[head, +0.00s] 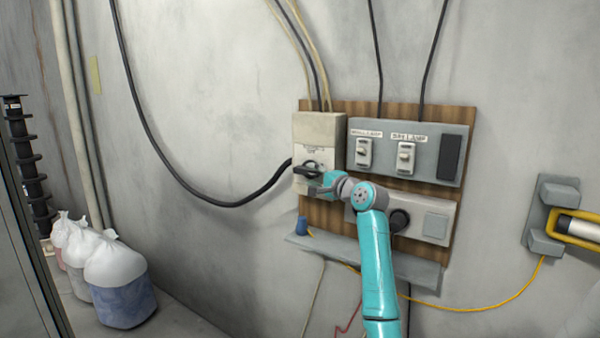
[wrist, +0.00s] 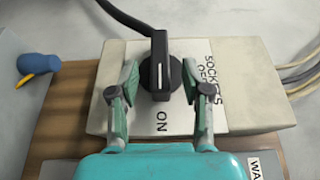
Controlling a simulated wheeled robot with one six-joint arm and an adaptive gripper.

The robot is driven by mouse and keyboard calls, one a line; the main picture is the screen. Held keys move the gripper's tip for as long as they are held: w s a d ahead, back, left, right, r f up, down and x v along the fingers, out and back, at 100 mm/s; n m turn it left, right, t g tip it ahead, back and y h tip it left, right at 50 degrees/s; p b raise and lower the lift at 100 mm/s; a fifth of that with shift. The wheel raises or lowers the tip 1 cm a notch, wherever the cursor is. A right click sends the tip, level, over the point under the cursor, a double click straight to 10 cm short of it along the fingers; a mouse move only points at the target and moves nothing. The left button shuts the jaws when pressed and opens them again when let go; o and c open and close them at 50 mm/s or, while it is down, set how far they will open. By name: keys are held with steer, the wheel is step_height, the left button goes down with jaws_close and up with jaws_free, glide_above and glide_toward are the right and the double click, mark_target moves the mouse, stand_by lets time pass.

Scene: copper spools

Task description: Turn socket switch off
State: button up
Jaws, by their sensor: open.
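The socket switch is a black rotary knob (head: 307,168) on a pale box (head: 318,127) at the left of the wooden board. In the wrist view the knob (wrist: 159,62) has a white line on it, and its long handle lines up with the printed word ON. The words SOCKETS OFF are printed to its right. My gripper (head: 316,182) is at the front of the box. In the wrist view its open fingers (wrist: 160,88) stand on either side of the knob. I cannot tell whether they touch it.
A grey panel (head: 382,163) with two labelled lamp switches is right of the box. Below are a socket panel (head: 375,215) and a grey shelf (head: 400,268) with a blue-handled tool (head: 303,227). A black cable (head: 190,181) enters the box from the left.

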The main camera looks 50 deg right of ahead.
mark_target(302, 170)
steer(key=x, duration=0.6)
steer(key=shift+w, duration=0.25)
jaws_close()
